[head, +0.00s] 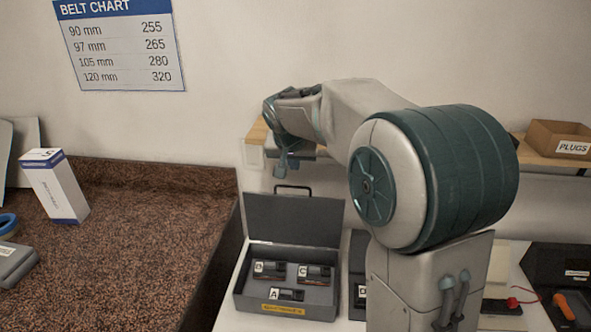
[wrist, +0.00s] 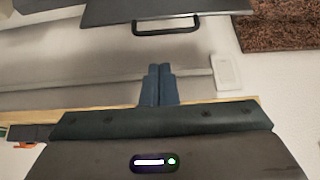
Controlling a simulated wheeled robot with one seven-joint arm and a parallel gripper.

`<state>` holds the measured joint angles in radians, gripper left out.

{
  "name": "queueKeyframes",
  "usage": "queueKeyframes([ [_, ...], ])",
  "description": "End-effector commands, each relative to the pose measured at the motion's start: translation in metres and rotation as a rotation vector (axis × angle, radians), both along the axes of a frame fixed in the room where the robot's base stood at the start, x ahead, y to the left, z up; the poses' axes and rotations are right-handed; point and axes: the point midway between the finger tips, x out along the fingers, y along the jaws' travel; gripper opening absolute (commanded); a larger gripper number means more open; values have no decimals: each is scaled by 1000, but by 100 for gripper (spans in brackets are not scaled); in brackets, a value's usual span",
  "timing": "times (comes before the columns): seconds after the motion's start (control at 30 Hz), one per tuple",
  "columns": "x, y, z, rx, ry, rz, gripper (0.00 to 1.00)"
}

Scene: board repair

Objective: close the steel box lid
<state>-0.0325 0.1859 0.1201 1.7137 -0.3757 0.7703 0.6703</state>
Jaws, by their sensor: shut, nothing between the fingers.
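The grey steel box (head: 248,300) stands on the white table with a yellow label on its front. Its lid (head: 292,219) is open, standing up at the back, with a dark handle (head: 292,188) on its top edge. Dark items tagged A, B and C lie in the box. My gripper (head: 283,172) is above and slightly left of the handle, apart from it. In the wrist view my gripper (wrist: 158,70) has its two blue fingers together and empty. The handle (wrist: 181,30) and the lid's edge (wrist: 160,10) show beyond the fingertips.
A wooden shelf (head: 257,133) runs along the wall behind my gripper, with a PLUGS box (head: 560,138) at right. A brown granite counter (head: 140,240) stands left of the box. A dark case (head: 357,270) is close on the box's right.

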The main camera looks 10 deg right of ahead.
Motion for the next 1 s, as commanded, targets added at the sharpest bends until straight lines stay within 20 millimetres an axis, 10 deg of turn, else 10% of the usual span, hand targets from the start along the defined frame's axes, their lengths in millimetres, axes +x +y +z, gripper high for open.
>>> queueKeyframes([
  [0.5,40,-14,-69,0,3,0,0],
  [1.0,47,-16,-81,0,1,0,0],
])
